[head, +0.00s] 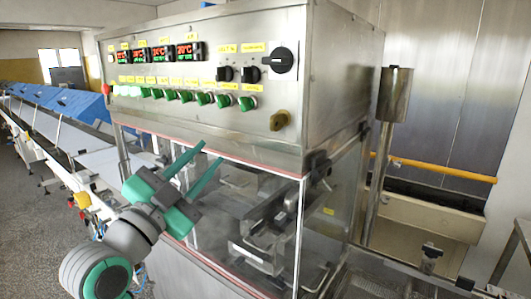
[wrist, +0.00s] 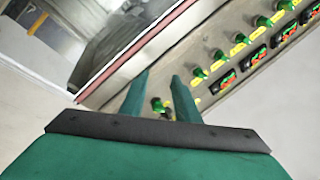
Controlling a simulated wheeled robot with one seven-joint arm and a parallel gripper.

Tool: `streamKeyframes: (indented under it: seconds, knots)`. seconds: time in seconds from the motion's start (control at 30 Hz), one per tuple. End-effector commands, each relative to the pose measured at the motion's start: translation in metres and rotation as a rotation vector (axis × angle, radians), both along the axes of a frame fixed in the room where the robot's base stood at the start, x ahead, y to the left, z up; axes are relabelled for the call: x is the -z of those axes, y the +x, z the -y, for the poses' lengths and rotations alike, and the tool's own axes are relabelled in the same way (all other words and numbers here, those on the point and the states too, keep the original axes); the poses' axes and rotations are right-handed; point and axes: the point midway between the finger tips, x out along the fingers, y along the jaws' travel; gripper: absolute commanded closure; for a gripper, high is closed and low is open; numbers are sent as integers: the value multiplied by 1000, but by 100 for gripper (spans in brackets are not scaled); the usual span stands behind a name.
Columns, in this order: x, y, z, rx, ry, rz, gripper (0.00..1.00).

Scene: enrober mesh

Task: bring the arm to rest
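My gripper (head: 211,152) has two green fingers on a dark grey palm. In the head view it is raised in front of the machine's clear guard, below the control panel, with its fingers pointing up and to the right. The fingers stand apart with nothing between them. In the wrist view the two fingers (wrist: 160,76) also show a gap, with part of the control panel (wrist: 235,72) beyond it. I cannot tell how far the fingertips are from the machine.
The steel control box (head: 215,105) carries knobs, green switches and red displays. Clear panels (head: 330,205) enclose the machinery below. A white conveyor (head: 105,160) with blue covers (head: 75,102) runs back at the left. A steel post (head: 380,160) and yellow rail (head: 440,170) stand at the right.

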Motion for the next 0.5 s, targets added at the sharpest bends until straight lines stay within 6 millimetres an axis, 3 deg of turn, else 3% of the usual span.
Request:
streamKeyframes:
  seconds: [0.03,0.23,0.5]
  knots:
    - [22,6,-1,-4,-51,-21,71]
    - [95,22,-3,-39,-228,-86,71]
    - [198,23,4,-103,-429,-177,71]
